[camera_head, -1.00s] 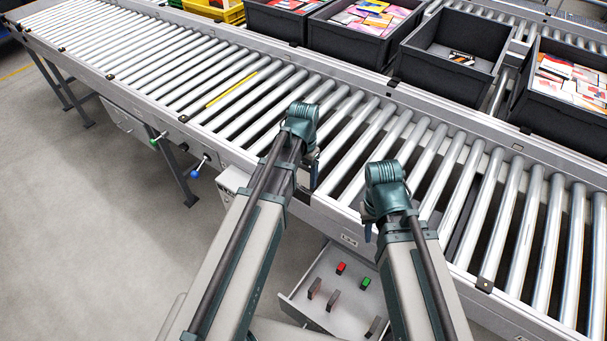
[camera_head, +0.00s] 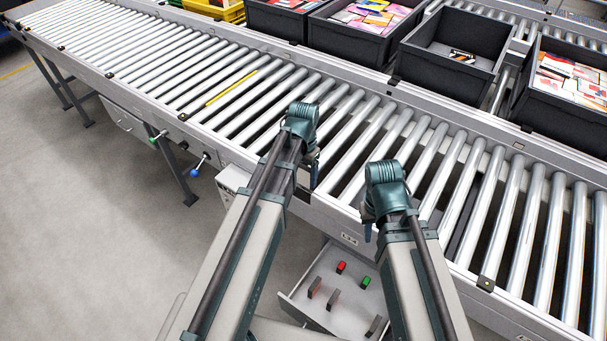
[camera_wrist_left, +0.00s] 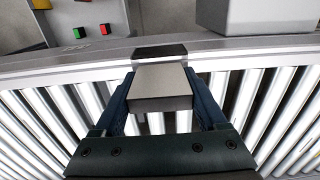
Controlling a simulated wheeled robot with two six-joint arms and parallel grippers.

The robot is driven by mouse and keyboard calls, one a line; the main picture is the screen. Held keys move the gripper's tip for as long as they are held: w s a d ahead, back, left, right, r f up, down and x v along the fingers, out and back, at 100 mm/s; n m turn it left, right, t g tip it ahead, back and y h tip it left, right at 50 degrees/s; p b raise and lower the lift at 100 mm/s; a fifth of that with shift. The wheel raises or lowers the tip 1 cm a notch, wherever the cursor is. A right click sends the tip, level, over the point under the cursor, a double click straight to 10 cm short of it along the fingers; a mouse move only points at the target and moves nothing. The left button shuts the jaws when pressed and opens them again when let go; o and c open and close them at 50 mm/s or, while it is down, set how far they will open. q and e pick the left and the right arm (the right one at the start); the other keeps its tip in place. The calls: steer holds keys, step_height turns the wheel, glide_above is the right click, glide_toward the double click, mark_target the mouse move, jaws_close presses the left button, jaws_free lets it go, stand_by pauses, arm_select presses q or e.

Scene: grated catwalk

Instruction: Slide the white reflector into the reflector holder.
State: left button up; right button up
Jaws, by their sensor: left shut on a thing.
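In the left wrist view my left gripper (camera_wrist_left: 160,100) is shut on a pale block with a dark near face, which appears to be the white reflector (camera_wrist_left: 160,80). A dark bracket, probably the reflector holder (camera_wrist_left: 160,51), sits on the conveyor's side rail just beyond the block. Whether the two touch is unclear.
The roller conveyor (camera_head: 345,130) runs across the view. Dark bins (camera_head: 455,55) stand behind it. A yellow strip (camera_head: 231,88) lies on the rollers. An open drawer (camera_head: 325,300) with small red, green and dark parts is below the rail. A grey box (camera_wrist_left: 270,14) shows beyond the rail.

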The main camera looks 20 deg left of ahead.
mark_target(304, 167)
arm_select(q)
steer(key=shift+f, duration=0.15)
steer(key=shift+f+b, duration=0.8)
steer(key=shift+b, duration=0.2)
steer(key=o, duration=1.3)
steer(key=shift+r, duration=0.1)
step_height(304, 167, up, 8)
steer(key=p, duration=0.8)
steer(key=s+d+y, duration=0.1)
steer(key=s+d, duration=0.9)
steer(key=s, duration=0.4)
steer(key=shift+s+d, duration=0.15)
steer(key=shift+d, duration=0.1)
